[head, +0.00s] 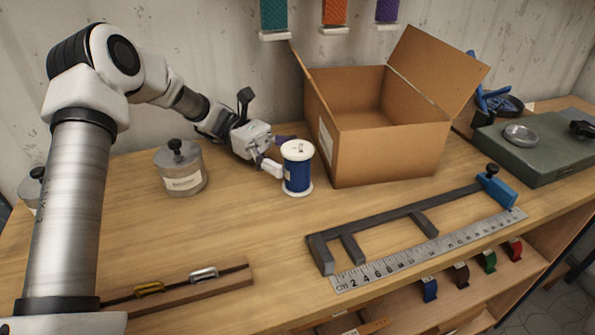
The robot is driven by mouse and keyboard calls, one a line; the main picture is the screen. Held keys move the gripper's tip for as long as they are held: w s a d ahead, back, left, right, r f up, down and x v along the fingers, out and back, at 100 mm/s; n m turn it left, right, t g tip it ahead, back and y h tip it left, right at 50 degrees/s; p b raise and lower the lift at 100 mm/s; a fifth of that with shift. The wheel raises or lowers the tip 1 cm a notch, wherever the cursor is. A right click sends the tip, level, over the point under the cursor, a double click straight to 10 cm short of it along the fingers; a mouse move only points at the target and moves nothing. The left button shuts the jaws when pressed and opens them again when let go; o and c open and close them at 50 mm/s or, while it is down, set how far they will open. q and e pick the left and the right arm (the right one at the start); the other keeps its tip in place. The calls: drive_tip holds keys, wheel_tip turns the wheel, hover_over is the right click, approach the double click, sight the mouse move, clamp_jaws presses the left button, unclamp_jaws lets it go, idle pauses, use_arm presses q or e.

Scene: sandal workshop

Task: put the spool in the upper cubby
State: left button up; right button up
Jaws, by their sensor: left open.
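The spool (298,168) stands upright on the workbench, with blue thread and white end flanges. My left gripper (279,158) comes in from the left, low over the bench. Its jaws are open at the spool's left side, one finger in front and one partly hidden behind it. I cannot tell whether the fingers touch the spool. No upper cubby can be clearly made out; a shelf space (500,280) shows below the bench's front edge. My right gripper is not in view.
An open cardboard box (385,155) stands right of the spool. A lidded tin (181,170) is left of my gripper. A large caliper and ruler (430,248) lie at the front right. A wooden strip with clips (180,287) lies at the front left. The bench's middle front is clear.

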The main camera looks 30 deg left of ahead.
sight(308, 166)
use_arm(q)
drive_tip(key=x, duration=0.4)
drive_tip(key=shift+d+r, duration=0.15)
drive_tip(key=shift+d, duration=0.15)
drive_tip(key=c, duration=1.2)
drive_tip(key=shift+a, duration=0.1)
clamp_jaws()
